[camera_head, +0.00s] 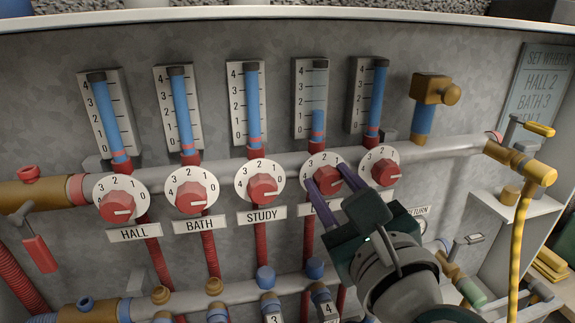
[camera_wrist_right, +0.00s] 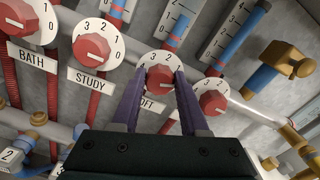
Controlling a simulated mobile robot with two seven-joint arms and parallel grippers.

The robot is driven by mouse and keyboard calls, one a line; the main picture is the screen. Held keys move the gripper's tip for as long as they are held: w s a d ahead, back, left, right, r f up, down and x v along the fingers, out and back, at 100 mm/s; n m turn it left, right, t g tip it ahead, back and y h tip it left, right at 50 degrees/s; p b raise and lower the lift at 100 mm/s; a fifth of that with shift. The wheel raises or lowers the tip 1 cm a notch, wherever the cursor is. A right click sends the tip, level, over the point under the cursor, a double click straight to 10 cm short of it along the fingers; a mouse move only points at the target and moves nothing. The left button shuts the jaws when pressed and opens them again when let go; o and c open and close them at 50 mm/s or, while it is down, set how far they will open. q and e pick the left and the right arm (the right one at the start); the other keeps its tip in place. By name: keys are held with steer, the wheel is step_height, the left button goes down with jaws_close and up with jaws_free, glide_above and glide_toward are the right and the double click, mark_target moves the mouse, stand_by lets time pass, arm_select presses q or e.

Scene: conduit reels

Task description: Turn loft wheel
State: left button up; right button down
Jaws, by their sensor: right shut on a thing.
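The loft wheel (camera_head: 326,181) is a red knob on a white numbered dial, fourth in the row. Its label is mostly covered in the head view; "OFT" shows in the wrist view. My right gripper (camera_head: 331,184) has its purple fingers on either side of the red knob and is shut on it. The wrist view shows the same red knob (camera_wrist_right: 159,78) between the fingertips. The loft gauge (camera_head: 318,122) above has a blue column clearly lower than its neighbours. My left gripper is not in view.
The hall (camera_head: 117,204), bath (camera_head: 192,198) and study (camera_head: 262,185) wheels stand to the left. Another red wheel (camera_head: 384,172) sits close on the right. A sign (camera_head: 540,85) reads "SET WHEELS, HALL 2, BATH 3", with a further line partly legible. A yellow-handled valve (camera_head: 530,170) is at right.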

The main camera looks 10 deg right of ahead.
steer(key=n, duration=0.4)
steer(key=shift+n+p, duration=0.3)
steer(key=shift+p, duration=0.1)
steer(key=n, duration=0.3)
steer(key=shift+a+n+p, duration=0.1)
steer(key=shift+n+p, duration=0.3)
steer(key=n+p, duration=0.1)
steer(key=n, duration=0.3)
steer(key=shift+f, duration=0.1)
steer(key=n+p, duration=0.1)
steer(key=n, duration=0.7)
steer(key=shift+f+n+p, duration=0.1)
steer(key=shift+n+p, duration=0.2)
steer(key=shift+p, duration=0.1)
steer(key=n, duration=0.3)
steer(key=shift+n+p, duration=0.3)
steer(key=n, duration=0.3)
steer(key=shift+n, duration=0.3)
steer(key=shift+f+n+p, duration=0.1)
steer(key=shift+n+p, duration=0.25)
steer(key=shift+n, duration=1.45)
